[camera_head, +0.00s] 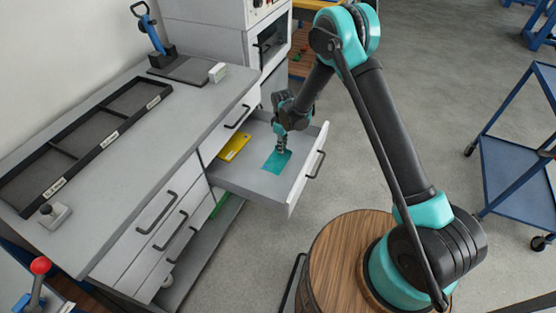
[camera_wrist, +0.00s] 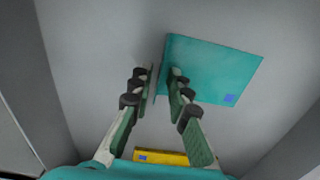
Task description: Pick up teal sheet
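The teal sheet (camera_head: 276,164) lies in the open drawer (camera_head: 236,178), toward its front end. In the wrist view the sheet (camera_wrist: 220,66) appears flat on the drawer floor, with a small blue mark near one corner. My gripper (camera_head: 281,150) points down into the drawer at the sheet. In the wrist view my gripper (camera_wrist: 163,78) has its fingers apart by a narrow gap. The left finger is beside the sheet's left edge and the right finger overlaps the sheet. Whether either touches it cannot be told. Nothing is visibly held.
A yellow item (camera_head: 235,147) lies in the same drawer, behind the sheet; it also shows in the wrist view (camera_wrist: 161,157). Drawer walls surround the gripper. The grey workbench (camera_head: 150,150) with a black divided tray (camera_head: 75,152) stands left. A blue cart (camera_head: 515,165) stands right.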

